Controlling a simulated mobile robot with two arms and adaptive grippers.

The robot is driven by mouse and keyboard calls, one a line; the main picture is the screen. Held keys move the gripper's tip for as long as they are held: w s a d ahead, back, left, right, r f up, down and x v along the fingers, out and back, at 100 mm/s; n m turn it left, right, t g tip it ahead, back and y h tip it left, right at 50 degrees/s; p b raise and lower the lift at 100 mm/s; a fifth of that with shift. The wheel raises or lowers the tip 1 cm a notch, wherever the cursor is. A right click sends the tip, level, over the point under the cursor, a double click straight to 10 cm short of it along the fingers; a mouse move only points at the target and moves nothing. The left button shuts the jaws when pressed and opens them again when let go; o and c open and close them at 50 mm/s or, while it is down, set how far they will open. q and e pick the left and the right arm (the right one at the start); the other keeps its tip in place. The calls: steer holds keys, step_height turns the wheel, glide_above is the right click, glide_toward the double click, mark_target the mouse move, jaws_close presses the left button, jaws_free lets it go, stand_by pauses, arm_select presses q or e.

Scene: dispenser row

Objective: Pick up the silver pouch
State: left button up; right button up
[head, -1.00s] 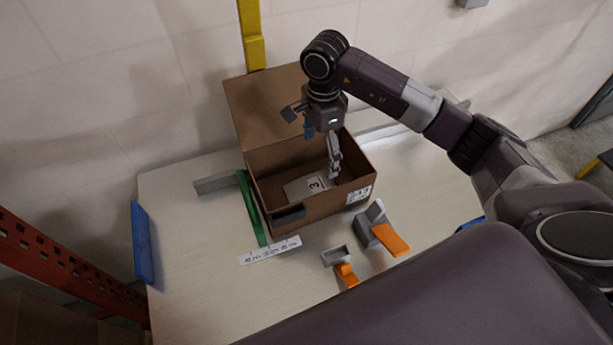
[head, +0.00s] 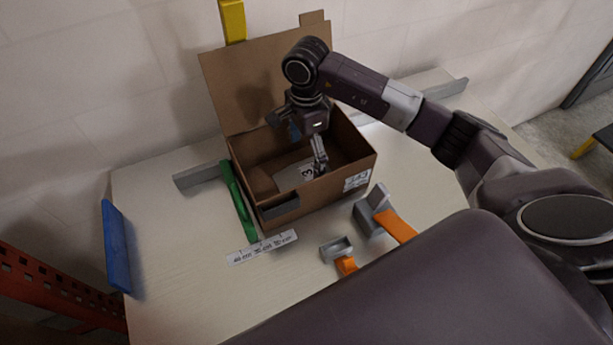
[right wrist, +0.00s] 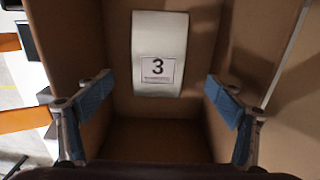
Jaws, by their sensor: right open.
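The silver pouch (right wrist: 159,45) lies on the floor of the open cardboard box, with a white label marked 3. In the head view the pouch (head: 291,178) is partly hidden by my right gripper. My right gripper (head: 305,150) points down into the box, its fingers spread. In the right wrist view its blue-padded fingers (right wrist: 160,105) stand wide apart, one to each side of the pouch's line, with nothing between them. The gripper looks above the pouch and apart from it. My left gripper is not in view.
The cardboard box (head: 320,198) has walls on all sides and a raised back flap (head: 238,95). Around it on the pale table (head: 180,270) are a green bar (head: 238,200), a label strip (head: 262,247) and two grey-and-orange dispensers (head: 370,215).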

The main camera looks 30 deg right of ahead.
mark_target(307, 173)
steer(key=f+p, duration=0.2)
steer(key=f, duration=0.3)
steer(key=shift+s+f, duration=0.2)
steer(key=shift+f, duration=0.5)
steer(key=shift+w, duration=0.1)
steer(key=shift+c, duration=0.3)
steer(key=c, duration=1.2)
